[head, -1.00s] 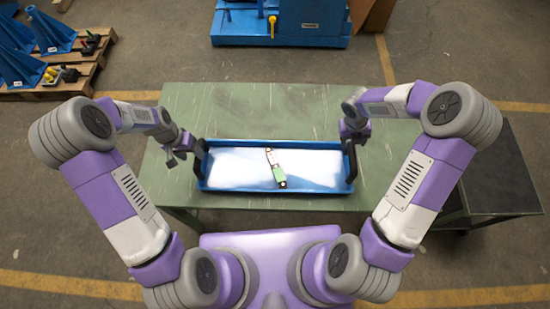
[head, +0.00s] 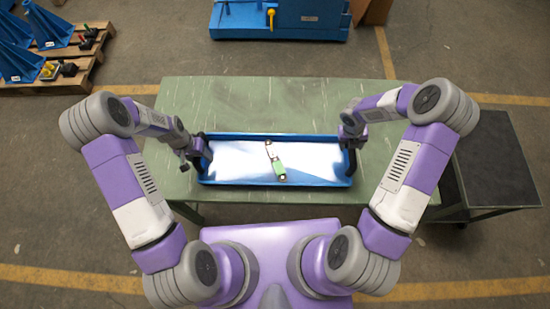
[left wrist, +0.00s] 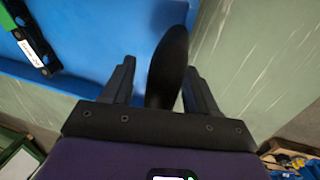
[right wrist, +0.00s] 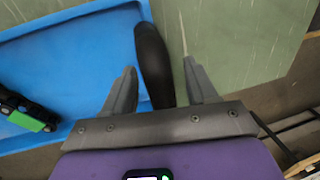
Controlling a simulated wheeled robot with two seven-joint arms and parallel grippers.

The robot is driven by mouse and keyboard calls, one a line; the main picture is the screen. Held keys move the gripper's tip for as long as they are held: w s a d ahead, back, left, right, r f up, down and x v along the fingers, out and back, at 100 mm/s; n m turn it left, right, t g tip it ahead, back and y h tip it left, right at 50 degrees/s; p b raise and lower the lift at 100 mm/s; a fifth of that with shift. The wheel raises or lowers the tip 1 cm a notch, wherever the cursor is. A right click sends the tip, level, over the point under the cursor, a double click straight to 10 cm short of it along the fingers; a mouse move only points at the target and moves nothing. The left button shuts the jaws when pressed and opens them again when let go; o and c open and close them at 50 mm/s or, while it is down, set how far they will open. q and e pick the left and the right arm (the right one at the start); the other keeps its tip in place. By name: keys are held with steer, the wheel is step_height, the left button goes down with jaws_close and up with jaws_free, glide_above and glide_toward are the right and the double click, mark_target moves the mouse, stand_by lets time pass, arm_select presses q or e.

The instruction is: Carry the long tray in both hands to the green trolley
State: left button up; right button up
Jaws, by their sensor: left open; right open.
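The long blue tray (head: 275,183) with a pale inside lies on the green table, one black handle at each end. A narrow piece (head: 276,162) with green, white and dark parts lies across its middle. My left gripper (head: 195,157) is open at the left handle; the left wrist view shows that handle (left wrist: 168,62) between its fingers. My right gripper (head: 350,140) is open at the right handle; the right wrist view shows that handle (right wrist: 152,60) between its fingers. I cannot tell whether the fingers touch the handles.
The green table (head: 250,103) is bare behind the tray. A low cart (head: 495,165) with a dark, empty top stands close to the table's right end. A blue machine (head: 280,20) stands beyond the table, and a pallet (head: 65,60) with blue parts is at the far left.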

arm_select(q)
steer(key=shift+c, duration=0.3)
arm_select(e)
steer(key=shift+c, duration=0.3)
arm_select(q)
jaws_close()
arm_select(e)
jaws_close()
arm_select(q)
steer(key=shift+w+r, duration=0.1)
arm_select(e)
steer(key=shift+w+r, duration=0.1)
steer(key=shift+w, duration=0.05)
